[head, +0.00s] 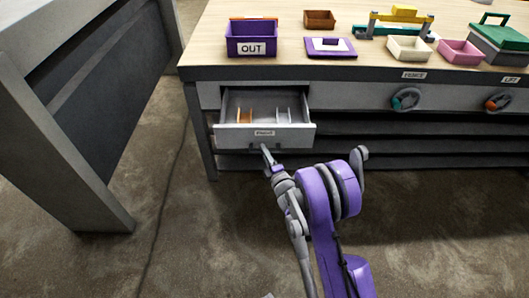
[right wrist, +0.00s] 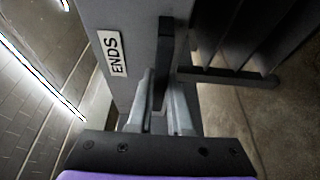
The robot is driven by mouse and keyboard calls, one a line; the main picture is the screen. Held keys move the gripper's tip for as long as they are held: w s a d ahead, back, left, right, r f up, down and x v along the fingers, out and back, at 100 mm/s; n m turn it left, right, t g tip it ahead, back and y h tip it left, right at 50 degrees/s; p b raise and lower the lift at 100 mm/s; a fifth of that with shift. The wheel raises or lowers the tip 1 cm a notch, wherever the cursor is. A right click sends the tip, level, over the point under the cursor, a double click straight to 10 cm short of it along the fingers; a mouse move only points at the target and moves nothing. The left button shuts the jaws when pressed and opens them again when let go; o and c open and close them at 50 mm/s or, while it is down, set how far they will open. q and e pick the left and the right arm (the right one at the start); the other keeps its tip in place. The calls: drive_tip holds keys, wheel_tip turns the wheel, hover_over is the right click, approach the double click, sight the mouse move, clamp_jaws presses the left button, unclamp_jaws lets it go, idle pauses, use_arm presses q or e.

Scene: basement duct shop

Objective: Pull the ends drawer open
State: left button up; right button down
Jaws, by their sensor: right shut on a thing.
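The ends drawer (head: 292,136) stands open under the left part of the workbench, its inside visible from above. An orange piece (head: 246,116) and pale upright pieces (head: 283,114) show inside it. Its front carries a label, which reads ENDS (right wrist: 112,53) in the right wrist view. My right gripper (head: 265,151) is at the drawer front, shut on the dark bar handle (right wrist: 166,50), which shows between its fingers in the right wrist view. My left gripper is not in view.
The workbench top (head: 283,65) holds a purple OUT bin (head: 251,34), a purple-framed plate (head: 330,48), a brown box (head: 319,19), and cream (head: 408,49) and pink (head: 460,53) trays. Two knobs are on the bench front. A grey structure (head: 60,130) stands left. Floor before the drawer is open.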

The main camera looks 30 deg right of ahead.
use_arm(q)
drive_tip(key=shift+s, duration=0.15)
use_arm(e)
drive_tip(key=shift+s+a, duration=0.1)
drive_tip(key=shift+s, duration=0.05)
drive_tip(key=c, duration=0.8)
unclamp_jaws()
drive_tip(key=shift+c, duration=0.2)
drive_tip(key=shift+s, duration=0.1)
